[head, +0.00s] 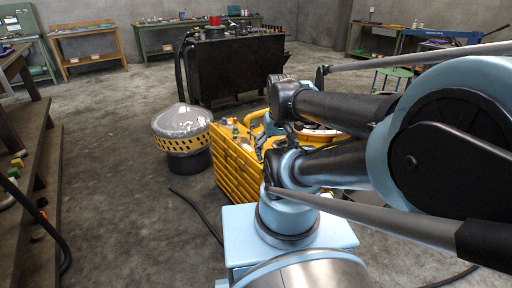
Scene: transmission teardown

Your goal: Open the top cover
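No top cover can be made out for certain. A yellow ribbed unit (234,168) stands on the floor in the middle, with small parts on its top. My arm hides its right side and part of its top. Left of it, apart from it, a clear or silvery dome (182,119) with a yellow perforated band sits upright on a dark round base (188,163). My light-blue and black arm fills the right and front of the head view. I cannot make out my gripper or its fingers.
A black cabinet (235,70) with items on top stands behind the yellow unit. Workbenches (86,35) line the back wall, and a dark wooden bench (38,165) stands at left. Dark cables (196,206) lie on the floor. The concrete floor (110,190) at left centre is mostly clear.

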